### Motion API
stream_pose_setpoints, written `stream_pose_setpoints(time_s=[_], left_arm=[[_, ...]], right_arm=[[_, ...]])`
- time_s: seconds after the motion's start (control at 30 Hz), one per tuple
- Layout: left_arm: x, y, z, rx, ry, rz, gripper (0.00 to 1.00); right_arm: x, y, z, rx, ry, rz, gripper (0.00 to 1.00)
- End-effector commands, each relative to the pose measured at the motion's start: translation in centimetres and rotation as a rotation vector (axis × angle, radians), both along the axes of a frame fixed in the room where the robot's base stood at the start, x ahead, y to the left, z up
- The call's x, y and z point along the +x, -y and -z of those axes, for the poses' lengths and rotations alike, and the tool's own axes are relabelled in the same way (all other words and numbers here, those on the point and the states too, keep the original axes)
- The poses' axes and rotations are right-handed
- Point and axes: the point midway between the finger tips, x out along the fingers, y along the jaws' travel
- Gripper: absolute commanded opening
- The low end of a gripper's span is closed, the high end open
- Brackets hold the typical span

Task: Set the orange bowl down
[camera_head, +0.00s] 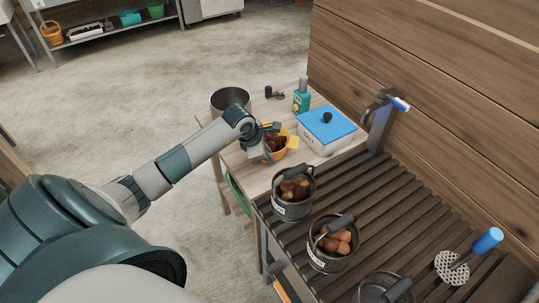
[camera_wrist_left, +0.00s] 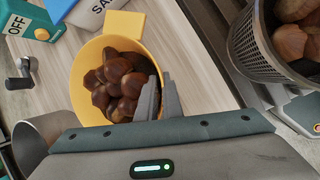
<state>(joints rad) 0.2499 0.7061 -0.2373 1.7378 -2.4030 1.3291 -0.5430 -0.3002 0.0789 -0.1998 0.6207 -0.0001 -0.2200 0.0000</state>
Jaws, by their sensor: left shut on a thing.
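The orange bowl (camera_head: 285,150) holds several brown chestnuts and is at the near part of the light wooden table, in front of the blue-lidded box. In the left wrist view the bowl (camera_wrist_left: 84,92) looks yellow-orange, with a flat tab handle at its rim. My left gripper (camera_head: 268,139) is at the bowl's near left rim, its fingers (camera_wrist_left: 160,98) shut on the rim. The gripper hides part of the bowl, and I cannot tell whether its base touches the tabletop. My right gripper is not in view.
A dark metal pot (camera_head: 230,99) stands left of the bowl. Baskets of chestnuts (camera_head: 293,207) stand on the slatted surface (camera_head: 400,200). A small tabletop patch (camera_head: 262,173) is clear.

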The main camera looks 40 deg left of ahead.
Motion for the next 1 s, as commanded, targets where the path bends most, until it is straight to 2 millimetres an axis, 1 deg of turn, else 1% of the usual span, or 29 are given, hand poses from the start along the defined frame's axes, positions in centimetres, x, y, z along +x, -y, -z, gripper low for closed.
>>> stream_pose_setpoints(time_s=[0.13,0.27,0.3,0.33,0.37,0.67,0.8,0.83,1.0], left_arm=[[0.1,0.0,-0.2,0.001,0.005,0.000,0.00],[0.1,0.0,0.2,0.001,0.005,0.000,0.00],[0.0,0.0,0.2,0.000,0.001,0.000,0.16],[0.0,0.0,0.2,0.000,0.001,0.000,0.23],[0.0,0.0,0.2,0.000,0.001,0.000,0.25],[0.0,0.0,0.1,0.000,0.000,0.000,0.25],[0.0,0.0,-0.2,0.001,0.001,0.000,0.25],[-0.1,-0.1,-0.3,0.002,0.002,0.000,0.25],[-0.8,-0.4,-1.9,0.003,0.002,0.001,0.25]], right_arm=[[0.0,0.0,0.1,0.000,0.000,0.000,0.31],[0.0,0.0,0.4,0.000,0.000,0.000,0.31],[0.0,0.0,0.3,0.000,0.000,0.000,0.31],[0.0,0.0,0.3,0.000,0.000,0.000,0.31],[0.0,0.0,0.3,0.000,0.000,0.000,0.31],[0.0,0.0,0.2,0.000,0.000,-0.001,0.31],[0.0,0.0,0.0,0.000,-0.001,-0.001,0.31],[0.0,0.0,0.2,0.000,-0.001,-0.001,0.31],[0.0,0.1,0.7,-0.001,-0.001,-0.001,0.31]])
